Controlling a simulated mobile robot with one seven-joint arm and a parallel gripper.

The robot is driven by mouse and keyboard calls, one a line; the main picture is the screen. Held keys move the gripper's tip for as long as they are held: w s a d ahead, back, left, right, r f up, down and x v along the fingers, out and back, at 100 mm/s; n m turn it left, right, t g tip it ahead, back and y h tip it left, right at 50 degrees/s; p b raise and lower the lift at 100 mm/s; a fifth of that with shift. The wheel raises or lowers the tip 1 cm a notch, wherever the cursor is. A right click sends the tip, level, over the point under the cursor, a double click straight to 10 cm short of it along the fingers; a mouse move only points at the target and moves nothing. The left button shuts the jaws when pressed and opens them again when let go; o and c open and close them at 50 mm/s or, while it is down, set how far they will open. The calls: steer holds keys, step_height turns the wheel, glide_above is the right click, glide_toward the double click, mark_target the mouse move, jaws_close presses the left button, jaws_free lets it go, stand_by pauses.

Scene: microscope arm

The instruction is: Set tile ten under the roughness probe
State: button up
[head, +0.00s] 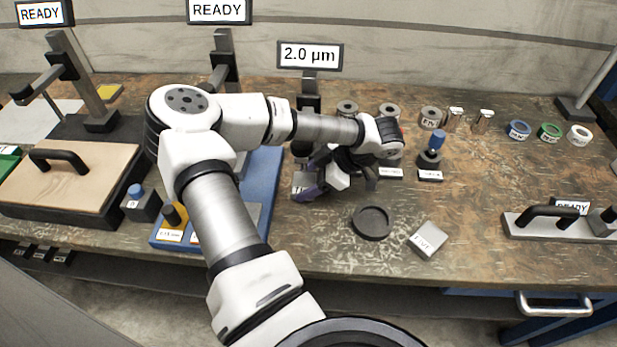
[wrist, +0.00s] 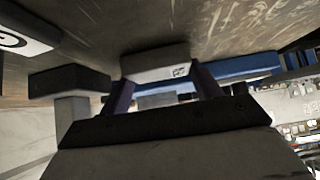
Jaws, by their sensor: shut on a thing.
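My gripper (head: 314,178) is low over the bench in front of the roughness station, whose display (head: 309,56) reads 2.0 µm. Its dark column (head: 309,97) stands behind; my arm and gripper hide the probe tip. My gripper is shut on a pale tile (head: 299,190), partly covered by the fingers. In the wrist view the tile (wrist: 155,62) sits between the purple fingers (wrist: 163,88), with a small dark mark on its edge. I cannot read its number, or tell whether it rests on the station. Another pale labelled tile (head: 428,240) lies at front right.
A round black dish (head: 372,223) lies right of my gripper. A blue-topped knob (head: 437,142) and several metal rings (head: 430,116) stand behind right. A blue tray (head: 262,180) is left, partly behind my arm. Bare bench (head: 470,205) lies right.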

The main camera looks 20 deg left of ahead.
steer(key=shift+f, duration=0.1)
steer(key=o, duration=1.6)
steer(key=b+v, duration=0.3)
steer(key=v, duration=0.9)
steer(key=shift+d, duration=0.1)
